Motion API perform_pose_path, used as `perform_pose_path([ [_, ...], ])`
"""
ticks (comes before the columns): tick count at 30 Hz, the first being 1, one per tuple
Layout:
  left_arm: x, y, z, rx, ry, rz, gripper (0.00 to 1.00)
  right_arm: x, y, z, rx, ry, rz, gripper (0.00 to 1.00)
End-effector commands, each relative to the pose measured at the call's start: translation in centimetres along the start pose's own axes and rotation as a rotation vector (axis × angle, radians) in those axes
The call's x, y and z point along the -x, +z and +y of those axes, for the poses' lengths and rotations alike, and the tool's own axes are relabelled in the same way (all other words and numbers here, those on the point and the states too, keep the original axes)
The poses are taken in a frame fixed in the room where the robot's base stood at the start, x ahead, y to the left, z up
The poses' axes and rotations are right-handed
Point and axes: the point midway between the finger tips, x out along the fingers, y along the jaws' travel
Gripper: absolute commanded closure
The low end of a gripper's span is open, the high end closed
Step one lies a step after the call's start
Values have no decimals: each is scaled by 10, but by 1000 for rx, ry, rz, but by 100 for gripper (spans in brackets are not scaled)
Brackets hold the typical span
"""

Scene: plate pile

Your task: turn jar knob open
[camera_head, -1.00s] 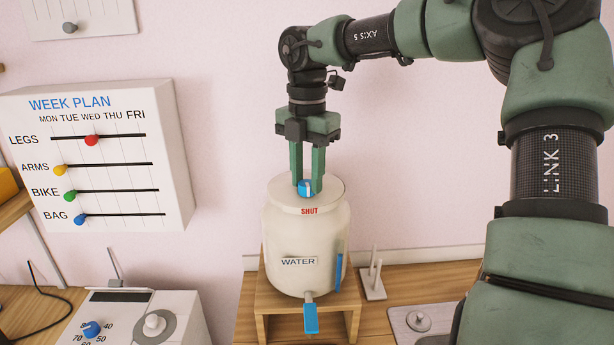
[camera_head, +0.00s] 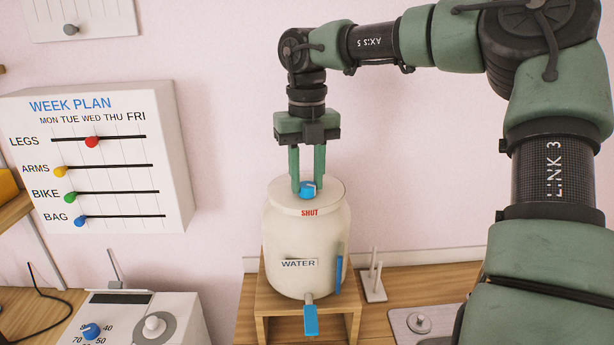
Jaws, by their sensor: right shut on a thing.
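The white jar (camera_head: 307,240) with a "WATER" label stands upright on a small wooden stand (camera_head: 263,308). A blue knob (camera_head: 307,190) sits on top of its lid, above the red word "SHUT". My right gripper (camera_head: 307,184) points straight down from above, with its green fingers on either side of the knob, shut on it. A blue tap lever (camera_head: 311,320) hangs at the jar's front foot. My left gripper does not show.
A "WEEK PLAN" board (camera_head: 100,160) with coloured sliders hangs at left. A device with a blue dial (camera_head: 91,331) stands below it. A small pronged holder (camera_head: 374,280) and a metal plate (camera_head: 425,322) lie right of the jar.

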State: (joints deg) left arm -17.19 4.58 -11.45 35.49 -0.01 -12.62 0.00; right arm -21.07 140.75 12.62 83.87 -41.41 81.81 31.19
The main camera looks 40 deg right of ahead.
Motion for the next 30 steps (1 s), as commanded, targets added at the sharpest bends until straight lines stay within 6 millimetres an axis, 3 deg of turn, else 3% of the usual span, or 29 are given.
perform_pose_path([
  [15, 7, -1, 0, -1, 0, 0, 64, 2, 1, 1, 412, 1, -5, 100],
  [30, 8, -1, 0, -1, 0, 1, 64, 2, 1, 1, 543, 0, -7, 100],
])
